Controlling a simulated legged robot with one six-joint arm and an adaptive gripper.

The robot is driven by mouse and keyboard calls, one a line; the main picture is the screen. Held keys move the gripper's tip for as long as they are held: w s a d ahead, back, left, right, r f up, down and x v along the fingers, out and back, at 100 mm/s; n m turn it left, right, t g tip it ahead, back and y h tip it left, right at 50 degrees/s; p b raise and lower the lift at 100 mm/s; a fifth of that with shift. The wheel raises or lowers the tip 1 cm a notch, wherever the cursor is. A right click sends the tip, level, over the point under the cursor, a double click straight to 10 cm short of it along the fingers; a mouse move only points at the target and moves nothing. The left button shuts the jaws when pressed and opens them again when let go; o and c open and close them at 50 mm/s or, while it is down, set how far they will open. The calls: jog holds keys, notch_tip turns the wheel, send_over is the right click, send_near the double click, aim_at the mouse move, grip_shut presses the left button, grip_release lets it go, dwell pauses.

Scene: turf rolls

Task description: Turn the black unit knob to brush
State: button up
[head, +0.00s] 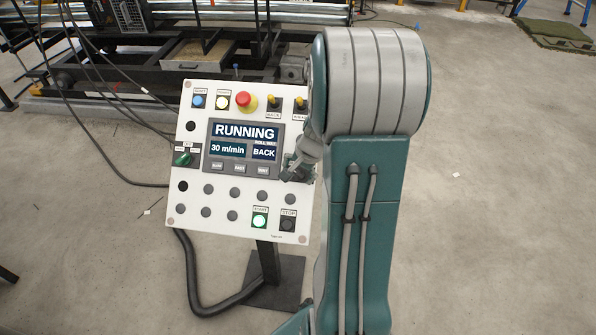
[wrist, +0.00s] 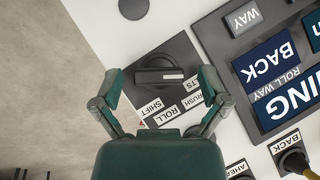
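The black unit knob (wrist: 160,76) sits on a dark plate (wrist: 178,50) in the wrist view. It has a bar-shaped handle lying nearly level in the picture, with a pale line on it. Labels below it read SHIFT, ROLL and a partly covered one ending in RUSH; another label is cut by a finger. My gripper (wrist: 161,86) is open, with one finger at each side of the knob and a gap on both sides. In the head view my gripper (head: 297,167) is at the right edge of the control panel (head: 222,227) and hides the knob.
The panel's screen (head: 243,143) reads RUNNING, 30 m/min and BACK. A red stop button (head: 245,100) and toggle switches (head: 273,103) are above it. A green selector (head: 183,159) is at its left, and a lit green button (head: 260,221) is below.

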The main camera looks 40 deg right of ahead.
jog(key=c, duration=1)
jog(key=shift+d, duration=0.1)
jog(key=shift+c, duration=0.2)
jog(key=m+t, duration=0.2)
jog(key=m, duration=0.1)
jog(key=shift+s, duration=0.15)
jog(key=shift+s+f+m+t, duration=0.1)
jog(key=shift+m+t, duration=1.2)
jog(key=shift+m, duration=0.6)
jog(key=o, duration=1.1)
jog(key=shift+o, duration=0.3)
jog(key=shift+d, duration=0.15)
